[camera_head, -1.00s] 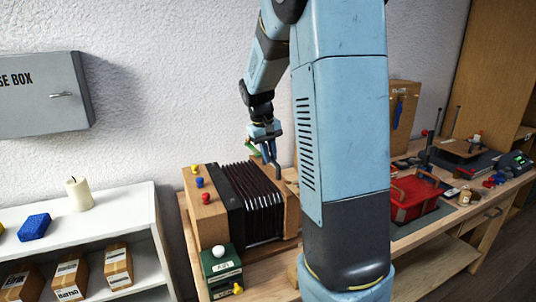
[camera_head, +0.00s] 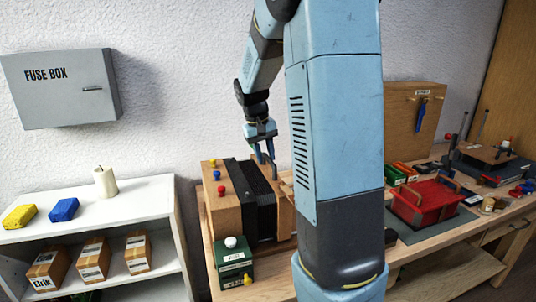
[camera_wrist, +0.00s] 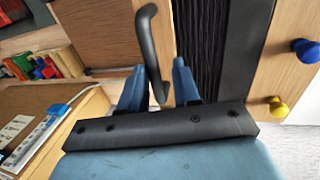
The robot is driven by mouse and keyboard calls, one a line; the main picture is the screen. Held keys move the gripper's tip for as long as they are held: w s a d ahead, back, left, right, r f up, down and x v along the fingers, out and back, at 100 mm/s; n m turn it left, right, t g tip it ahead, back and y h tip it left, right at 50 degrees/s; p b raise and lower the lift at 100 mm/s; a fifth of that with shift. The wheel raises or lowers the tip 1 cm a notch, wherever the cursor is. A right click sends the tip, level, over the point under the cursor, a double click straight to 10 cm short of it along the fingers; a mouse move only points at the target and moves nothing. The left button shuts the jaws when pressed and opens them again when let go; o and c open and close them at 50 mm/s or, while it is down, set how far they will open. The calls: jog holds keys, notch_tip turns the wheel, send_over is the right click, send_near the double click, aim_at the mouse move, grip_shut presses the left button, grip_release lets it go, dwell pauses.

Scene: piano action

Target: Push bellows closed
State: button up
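The bellows (camera_head: 264,208) is a black pleated block between a left wooden end box (camera_head: 222,213) with yellow, blue and red knobs and a right wooden end board (camera_head: 286,210). Its pleats look tightly packed. They also show as a dark ribbed band in the wrist view (camera_wrist: 200,45). A black bar handle (camera_wrist: 147,40) stands on the right end board. My gripper (camera_wrist: 158,75) is over that board with its blue fingers apart, one on each side of the handle. I cannot tell whether a finger touches it. My arm hides part of the right side.
A dark green box with a white ball (camera_head: 231,243) stands in front of the bellows. To the right are a red tray (camera_head: 425,203) and a tool board (camera_head: 415,115). A white shelf (camera_head: 130,205) stands at left, below a fuse box (camera_head: 62,88).

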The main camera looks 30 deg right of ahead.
jog(key=shift+o, duration=1.2)
jog(key=shift+d, duration=0.1)
jog(key=shift+r, duration=0.1)
notch_tip(320, 180, up, 13)
jog(key=a, duration=0.2)
jog(key=shift+w+a+r, duration=0.15)
jog(key=shift+w+a, duration=0.05)
jog(key=shift+a, duration=0.15)
jog(key=s+a+f+t, duration=0.1)
jog(key=s+a+t, duration=0.1)
jog(key=s, duration=0.6)
jog(key=s+a+f+n+t+y, duration=0.1)
jog(key=s+a+f+t, duration=0.1)
jog(key=s+a, duration=0.3)
jog(key=s+a+f+t+y, duration=0.1)
jog(key=s+a+t, duration=0.1)
jog(key=s, duration=1.1)
jog(key=shift+a+f+n, duration=0.25)
jog(key=shift+a+n, duration=0.15)
jog(key=shift+a, duration=0.5)
